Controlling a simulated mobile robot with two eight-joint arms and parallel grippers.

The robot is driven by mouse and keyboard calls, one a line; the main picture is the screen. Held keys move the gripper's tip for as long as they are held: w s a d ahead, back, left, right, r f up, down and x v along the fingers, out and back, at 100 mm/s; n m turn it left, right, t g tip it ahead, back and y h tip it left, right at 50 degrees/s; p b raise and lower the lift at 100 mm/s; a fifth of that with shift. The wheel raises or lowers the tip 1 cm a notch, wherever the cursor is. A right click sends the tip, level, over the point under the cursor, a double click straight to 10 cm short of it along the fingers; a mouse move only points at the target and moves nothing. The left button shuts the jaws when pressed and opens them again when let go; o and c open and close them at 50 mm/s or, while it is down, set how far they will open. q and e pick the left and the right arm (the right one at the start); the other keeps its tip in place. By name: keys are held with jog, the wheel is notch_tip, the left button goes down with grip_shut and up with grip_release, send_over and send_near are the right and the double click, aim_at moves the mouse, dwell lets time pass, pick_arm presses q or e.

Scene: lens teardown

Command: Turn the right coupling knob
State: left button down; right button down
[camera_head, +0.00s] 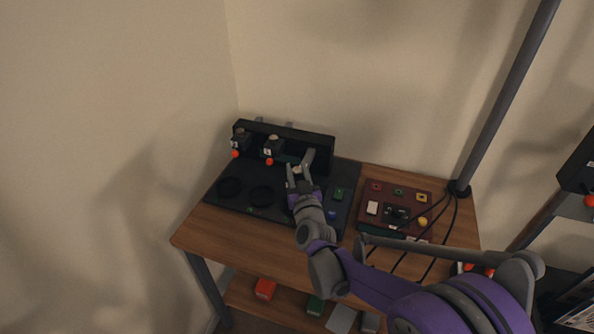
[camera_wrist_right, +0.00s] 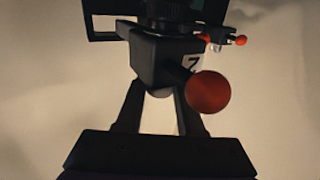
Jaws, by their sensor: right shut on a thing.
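My right gripper (camera_head: 300,165) is over the right part of the black station on the table. In the right wrist view, its two dark fingers (camera_wrist_right: 158,115) are closed on a dark block marked 7 (camera_wrist_right: 165,57). A red ball knob (camera_wrist_right: 208,92) sticks out from this block on a short stem. In the head view, two dark blocks with red ball knobs stand to the left of the gripper, the left one (camera_head: 241,139) and the right one (camera_head: 273,146). What lies between the fingers is hard to make out there. My left gripper is not in view.
The black station's mat (camera_head: 225,205) has round recesses and a raised back panel. To its right is a reddish-brown control board (camera_head: 367,200) with buttons and cables. A grey pole (camera_head: 510,85) stands at the right. Red and green blocks lie on the lower shelf.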

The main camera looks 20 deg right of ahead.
jog(key=shift+a+m+h+b, duration=0.1)
jog(key=shift+m+h+b, duration=0.6)
jog(key=shift+b, duration=0.5)
jog(key=shift+m+g+h+b, duration=0.35)
jog(key=shift+h+b, duration=0.2)
jog(key=shift+h, duration=0.45)
jog(key=shift+m+h, duration=0.45)
jog(key=shift+h, duration=0.15)
jog(key=c, duration=0.5)
grip_release()
jog(key=v, duration=1.1)
jog(key=shift+r, duration=0.2)
jog(key=shift+f, duration=0.1)
